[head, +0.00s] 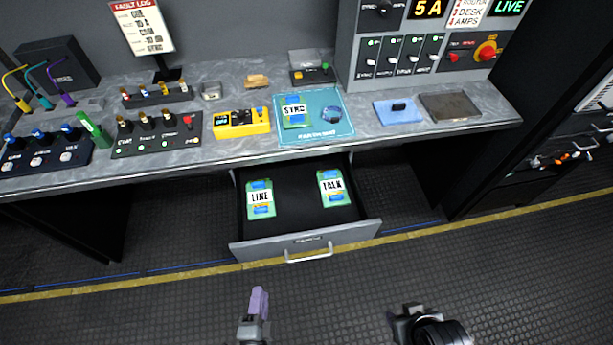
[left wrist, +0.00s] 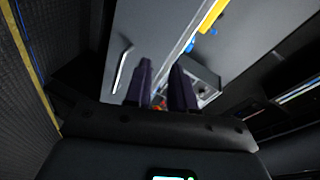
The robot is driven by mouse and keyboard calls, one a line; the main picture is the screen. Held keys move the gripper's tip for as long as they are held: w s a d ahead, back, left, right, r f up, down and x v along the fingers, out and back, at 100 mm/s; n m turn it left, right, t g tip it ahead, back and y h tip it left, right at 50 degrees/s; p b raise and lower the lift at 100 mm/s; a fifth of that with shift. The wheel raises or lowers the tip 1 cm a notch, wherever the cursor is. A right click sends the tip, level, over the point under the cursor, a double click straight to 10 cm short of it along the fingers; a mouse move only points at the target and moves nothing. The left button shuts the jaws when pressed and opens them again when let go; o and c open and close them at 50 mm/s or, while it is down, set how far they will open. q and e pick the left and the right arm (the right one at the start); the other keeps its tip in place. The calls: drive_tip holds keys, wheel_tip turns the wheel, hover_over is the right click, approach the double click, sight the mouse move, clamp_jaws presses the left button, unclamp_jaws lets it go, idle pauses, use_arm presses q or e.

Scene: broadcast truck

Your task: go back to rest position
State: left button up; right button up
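My left gripper (head: 258,303) shows at the bottom of the head view, over the floor in front of the open drawer and apart from it. In the left wrist view its two purple fingers (left wrist: 161,80) stand apart with a gap between them and nothing visible held. Part of my right arm's end (head: 430,327) shows at the bottom, right of the left one, over the floor. Its fingers cannot be made out.
The drawer (head: 305,247) stands open below the counter (head: 365,132), holding the LINE module (head: 260,199) and TALK module (head: 333,187). The SYNC module (head: 295,111) lies on a teal mat (head: 330,127). A dark rack stands at right. Floor before the drawer is clear.

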use_arm(q)
drive_tip(key=w+a+r+n+g, duration=0.4)
drive_tip(key=a+r+n+g, duration=0.1)
drive_tip(key=a+r+n, duration=0.25)
drive_tip(key=s+a+n+g, duration=0.2)
drive_tip(key=s+n+g, duration=0.2)
drive_tip(key=s+g, duration=0.4)
wheel_tip(320, 180, up, 32)
drive_tip(key=s+n+t+p, duration=0.1)
drive_tip(key=s+p, duration=0.1)
drive_tip(key=p, duration=3)
use_arm(e)
wheel_tip(320, 180, up, 31)
use_arm(q)
wheel_tip(320, 180, down, 58)
drive_tip(key=b, duration=5.8)
use_arm(e)
wheel_tip(320, 180, down, 58)
drive_tip(key=shift+s+r, duration=0.2)
drive_tip(key=shift+s, duration=0.1)
use_arm(q)
drive_tip(key=shift+w+a, duration=0.1)
